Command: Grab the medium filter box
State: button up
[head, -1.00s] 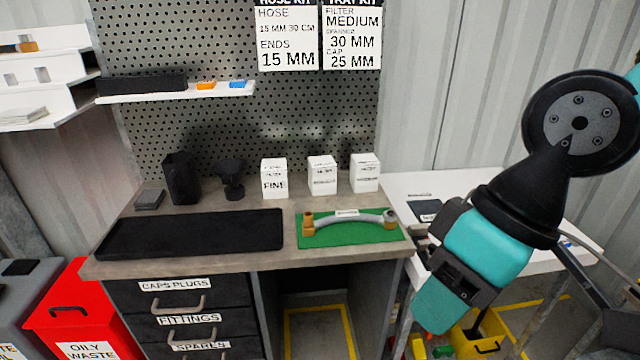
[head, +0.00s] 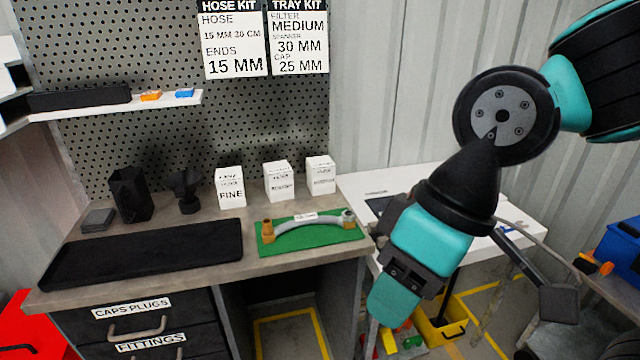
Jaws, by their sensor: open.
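Three white filter boxes stand in a row at the back of the workbench in the head view. The left one (head: 230,188) reads FINE. The middle box (head: 279,181) and the right box (head: 320,175) carry small print that I cannot read, so I cannot tell which is the medium filter box. My gripper (head: 396,285) hangs at the end of my teal and black arm, right of the bench's front corner, and apart from the boxes. It is open, and nothing shows held in it. Its fingertips are hard to make out.
In front of the boxes lie a green mat (head: 345,236) with a hose and an empty black tray (head: 140,252). A black holder (head: 129,194) and a dark funnel-like part (head: 187,190) stand left. A card on the pegboard reads TRAY KIT, filter MEDIUM (head: 299,38).

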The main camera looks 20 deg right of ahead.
aim_at(321, 170)
jog(key=z, duration=0.05)
jog(key=i, duration=1.3)
jog(key=u, duration=0.05)
